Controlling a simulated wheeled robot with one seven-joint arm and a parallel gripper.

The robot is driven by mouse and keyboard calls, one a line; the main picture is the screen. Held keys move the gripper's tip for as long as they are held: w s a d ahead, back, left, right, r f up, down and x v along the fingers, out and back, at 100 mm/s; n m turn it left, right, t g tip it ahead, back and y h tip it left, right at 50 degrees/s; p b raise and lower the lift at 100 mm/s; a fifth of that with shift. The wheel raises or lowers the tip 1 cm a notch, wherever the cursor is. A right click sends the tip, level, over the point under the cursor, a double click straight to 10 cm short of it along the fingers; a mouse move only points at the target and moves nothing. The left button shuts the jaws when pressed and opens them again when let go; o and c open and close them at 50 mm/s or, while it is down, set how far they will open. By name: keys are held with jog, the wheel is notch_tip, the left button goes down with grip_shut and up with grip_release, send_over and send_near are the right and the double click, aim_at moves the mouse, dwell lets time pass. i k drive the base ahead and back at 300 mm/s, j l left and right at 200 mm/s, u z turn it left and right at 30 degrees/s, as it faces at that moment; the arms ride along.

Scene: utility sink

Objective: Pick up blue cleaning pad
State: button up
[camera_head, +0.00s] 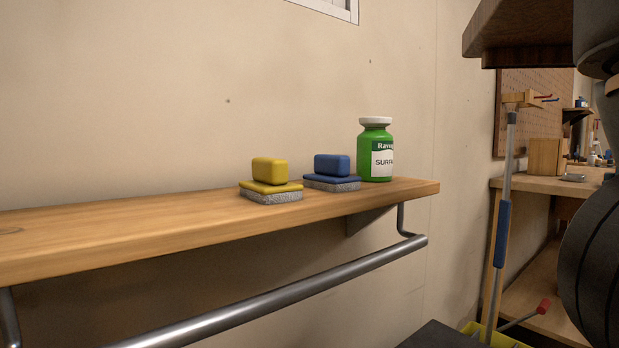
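The blue cleaning pad (332,183) lies on the wooden shelf (140,226), near its right end. It has a blue top over a grey, rough-looking base, and a raised blue block (332,165) sits on top as a handle. A similar yellow pad (271,192) stands just left of it, with a small gap. A green bottle (376,150) with a white cap stands close on its right. My gripper is not in view; dark parts at the right edge look like my own arm.
A metal rail (270,305) runs along below the shelf front. The left part of the shelf is bare. A dark wooden ledge (520,30) juts in at upper right. A workbench (545,185) and a blue-gripped pole (502,225) stand at right.

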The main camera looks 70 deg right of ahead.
aim_at(331, 172)
jog(key=k+j+z, duration=0.1)
jog(key=z, duration=0.25)
jog(key=k+j+z, duration=0.1)
jog(key=z, duration=0.9)
jog(key=i, duration=0.25)
jog(key=k+l, duration=0.1)
jog(key=k+z, duration=0.05)
